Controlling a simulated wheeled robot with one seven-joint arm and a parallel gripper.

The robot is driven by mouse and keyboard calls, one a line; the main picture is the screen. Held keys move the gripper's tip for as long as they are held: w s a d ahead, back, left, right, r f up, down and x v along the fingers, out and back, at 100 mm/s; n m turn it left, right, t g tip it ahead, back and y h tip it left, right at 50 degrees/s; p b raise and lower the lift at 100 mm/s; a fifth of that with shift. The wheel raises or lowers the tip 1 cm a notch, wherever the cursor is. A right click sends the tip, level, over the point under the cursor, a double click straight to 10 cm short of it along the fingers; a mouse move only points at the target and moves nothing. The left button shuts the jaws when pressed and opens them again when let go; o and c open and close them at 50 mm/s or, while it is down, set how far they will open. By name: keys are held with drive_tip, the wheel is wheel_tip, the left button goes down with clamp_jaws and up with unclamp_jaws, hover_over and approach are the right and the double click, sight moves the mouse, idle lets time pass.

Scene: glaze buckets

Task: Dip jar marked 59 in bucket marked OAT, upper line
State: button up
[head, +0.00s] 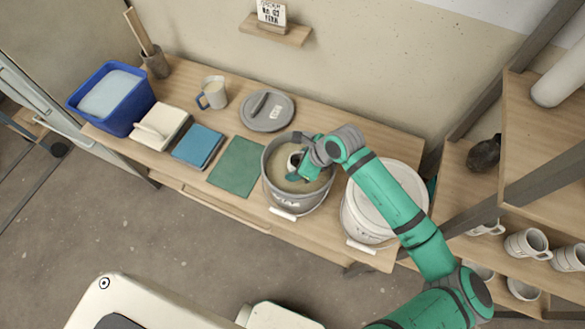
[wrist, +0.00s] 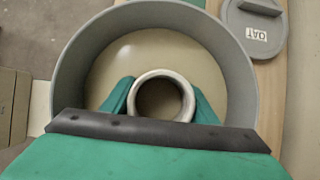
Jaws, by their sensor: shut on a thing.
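My gripper (wrist: 160,100) is shut on a jar (wrist: 183,82), one green finger on each side of it. The jar's pale round rim and dark inside face the wrist camera; no number on it can be read. The jar is inside the grey bucket (head: 271,181), over or in the pale beige glaze (wrist: 112,68); how deep it sits I cannot tell. The bucket also shows in the wrist view (wrist: 70,75). Its front label is too small to read. A grey lid (head: 267,111) lies behind the bucket; its tag reads OAT in the wrist view (wrist: 263,35). No lines are visible.
A lidded white bucket (head: 360,222) stands right of the open bucket, under my arm. Shelves with mugs (head: 527,243) stand at right.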

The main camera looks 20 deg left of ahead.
sight(293, 155)
drive_tip(key=shift+s+a+r, duration=0.1)
drive_tip(key=shift+r, duration=3.65)
drive_tip(key=shift+w, duration=0.2)
drive_tip(key=shift+s+a, duration=0.15)
drive_tip(key=shift+d, duration=0.3)
drive_tip(key=shift+a, duration=0.15)
